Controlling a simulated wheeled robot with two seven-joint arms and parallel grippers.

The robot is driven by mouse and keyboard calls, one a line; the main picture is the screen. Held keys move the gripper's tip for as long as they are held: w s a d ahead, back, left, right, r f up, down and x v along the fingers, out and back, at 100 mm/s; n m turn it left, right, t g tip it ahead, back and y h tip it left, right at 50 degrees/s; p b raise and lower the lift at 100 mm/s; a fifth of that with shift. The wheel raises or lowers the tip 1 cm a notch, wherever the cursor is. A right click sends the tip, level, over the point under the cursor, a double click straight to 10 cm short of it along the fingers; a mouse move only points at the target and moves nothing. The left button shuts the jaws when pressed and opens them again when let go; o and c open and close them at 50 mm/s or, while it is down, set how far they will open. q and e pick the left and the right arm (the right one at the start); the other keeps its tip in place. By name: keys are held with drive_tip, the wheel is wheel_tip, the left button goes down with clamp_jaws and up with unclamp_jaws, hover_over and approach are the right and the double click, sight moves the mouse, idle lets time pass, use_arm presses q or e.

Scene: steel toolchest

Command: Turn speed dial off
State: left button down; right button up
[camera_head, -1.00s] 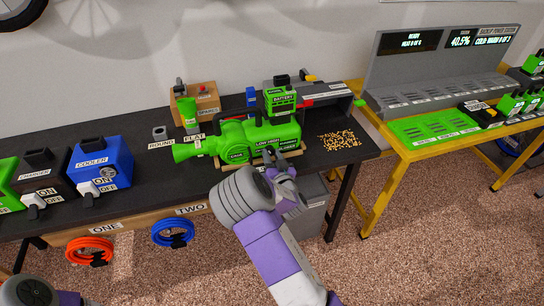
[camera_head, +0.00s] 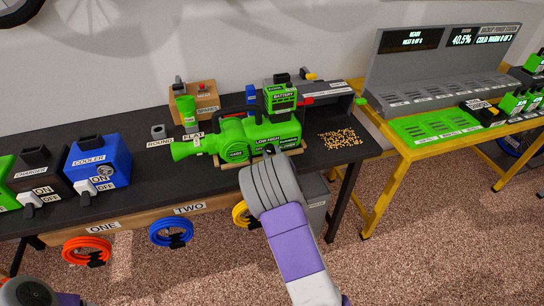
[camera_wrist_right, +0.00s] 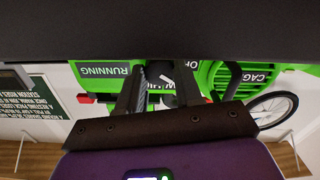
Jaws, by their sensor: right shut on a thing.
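A green blower (camera_head: 215,146) lies on the dark bench, its nozzle pointing left and a green battery (camera_head: 280,98) standing on its top. Its front bears a LOW HIGH label. My right gripper (camera_head: 268,151) is at the blower's front face, its fingers mostly hidden behind my wrist. In the right wrist view, the two dark fingers (camera_wrist_right: 180,90) stand either side of the small dark speed dial (camera_wrist_right: 187,88) and are shut on it. The dial's setting cannot be read. RUNNING and partly covered labels show on the green face. My left gripper is out of view.
A blue cooler box (camera_head: 100,160) and a charger with switches stand at the bench's left. Orange, blue and yellow coils hang along the front edge. Wood pellets (camera_head: 345,140) lie right of the blower. A yellow-framed bench (camera_head: 440,150) with a grey display station stands at right.

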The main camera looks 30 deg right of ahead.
drive_tip(key=n, duration=0.3)
drive_tip(key=shift+n+b, duration=0.3)
drive_tip(key=shift+b, duration=0.1)
drive_tip(key=shift+n, duration=1.5)
drive_tip(key=o, duration=1)
drive_tip(key=shift+o, duration=0.2)
